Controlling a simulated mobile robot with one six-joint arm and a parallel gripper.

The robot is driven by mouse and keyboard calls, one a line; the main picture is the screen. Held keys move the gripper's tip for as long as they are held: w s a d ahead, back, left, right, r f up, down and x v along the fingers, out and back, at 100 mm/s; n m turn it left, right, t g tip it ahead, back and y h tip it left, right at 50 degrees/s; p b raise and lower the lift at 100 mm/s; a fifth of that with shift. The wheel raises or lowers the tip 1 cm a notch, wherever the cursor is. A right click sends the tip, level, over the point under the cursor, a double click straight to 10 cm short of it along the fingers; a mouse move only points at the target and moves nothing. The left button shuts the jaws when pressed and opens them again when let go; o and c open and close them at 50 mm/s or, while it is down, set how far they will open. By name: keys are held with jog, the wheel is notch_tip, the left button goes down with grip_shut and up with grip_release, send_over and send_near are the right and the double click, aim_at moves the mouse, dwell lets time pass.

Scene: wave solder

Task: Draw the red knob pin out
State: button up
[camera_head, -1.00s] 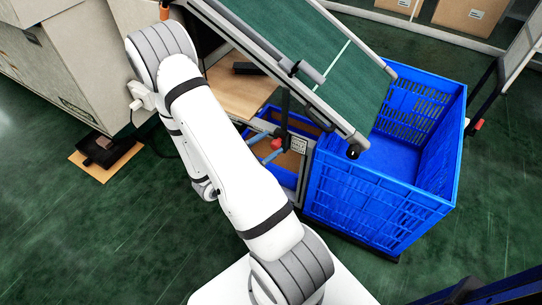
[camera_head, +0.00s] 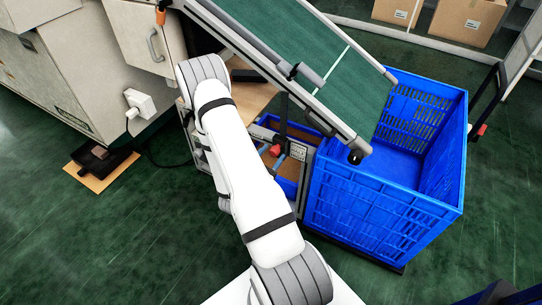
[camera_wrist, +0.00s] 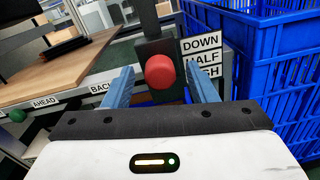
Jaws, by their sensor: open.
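The red knob (camera_wrist: 160,71) is round and sits on the front of a dark upright bar (camera_wrist: 153,28) in the wrist view. My gripper (camera_wrist: 159,82) is open, with one blue finger to the left of the knob and one to the right. Gaps show between the knob and both fingers, so nothing is gripped. The pin behind the knob is hidden. In the head view the red knob (camera_head: 275,150) is small, beside the blue fingers under the sloping conveyor. A label plate (camera_wrist: 203,56) reading DOWN, HALF and a partly covered third word stands right of the bar.
A blue crate (camera_head: 340,205) stands close on the right, also in the wrist view (camera_wrist: 275,75). The green conveyor (camera_head: 320,60) slopes above the knob. A rail (camera_wrist: 75,92) labelled AHEAD and BACK runs left, with a green knob (camera_wrist: 17,115). A wooden board (camera_wrist: 55,72) lies behind.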

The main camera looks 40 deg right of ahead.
jog(key=shift+w+d, duration=0.1)
jog(key=shift+d, duration=0.25)
jog(key=shift+c, duration=0.3)
grip_shut()
